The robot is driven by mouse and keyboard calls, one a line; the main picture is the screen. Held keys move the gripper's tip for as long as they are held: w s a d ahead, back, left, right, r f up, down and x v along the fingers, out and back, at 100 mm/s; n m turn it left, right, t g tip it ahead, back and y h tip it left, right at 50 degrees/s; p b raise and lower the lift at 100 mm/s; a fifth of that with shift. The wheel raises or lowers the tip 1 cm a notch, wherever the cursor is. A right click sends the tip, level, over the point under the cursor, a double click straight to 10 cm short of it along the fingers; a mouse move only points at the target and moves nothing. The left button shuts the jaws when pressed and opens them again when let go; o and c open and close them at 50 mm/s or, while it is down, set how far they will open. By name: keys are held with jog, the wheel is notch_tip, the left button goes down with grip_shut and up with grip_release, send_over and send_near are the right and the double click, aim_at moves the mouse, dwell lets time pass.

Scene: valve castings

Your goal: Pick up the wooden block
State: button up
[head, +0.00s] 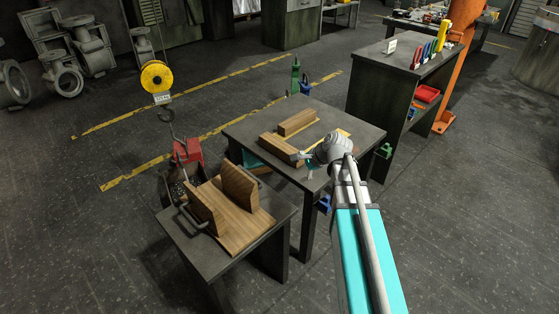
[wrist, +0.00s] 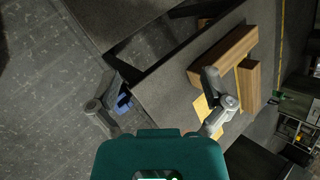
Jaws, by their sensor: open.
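Several wooden blocks are in view. On the middle table (head: 345,117), one wooden block (head: 297,122) lies at the back and another wooden block (head: 280,149) lies in front of it, near the left edge. In the wrist view, a long wooden block (wrist: 224,54) lies behind the right finger, with a second wooden block (wrist: 250,84) beside it. My gripper (wrist: 160,80) is open and empty, its fingers spread wide over the table's edge. In the head view my gripper (head: 309,163) is over the table's front part, partly hidden by my arm.
A nearer table (head: 180,236) holds a wooden board (head: 238,226) with two upright wooden pieces and a metal handle. A yellow hoist (head: 156,76) with a hook hangs at the left. A dark workbench (head: 400,70) stands at the right. Thin yellow pieces (head: 330,140) lie near the blocks.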

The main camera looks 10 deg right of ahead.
jog(key=w+d+f+m+t+y+b, duration=0.1)
jog(key=w+d+f+m+t+b, duration=0.2)
jog(key=w+d+m+b, duration=0.2)
jog(key=w+d+f+m+t+y+b, duration=0.1)
jog(key=w+d+f+m+t+b, duration=0.2)
jog(key=w+m+b, duration=0.4)
jog(key=shift+w+d+m, duration=0.45)
jog(key=shift+d+m, duration=0.4)
jog(key=shift+m, duration=0.15)
jog(key=shift+f, duration=0.1)
jog(key=b, duration=0.3)
send_near(292, 151)
jog(key=x, duration=0.3)
jog(key=shift+a+f, duration=0.1)
jog(key=shift+f, duration=0.1)
jog(key=shift+w+a+f, duration=0.15)
jog(key=shift+w+a, duration=0.25)
jog(key=shift+w, duration=0.1)
jog(key=shift+b+x, duration=1.1)
jog(key=shift+x, duration=1.6)
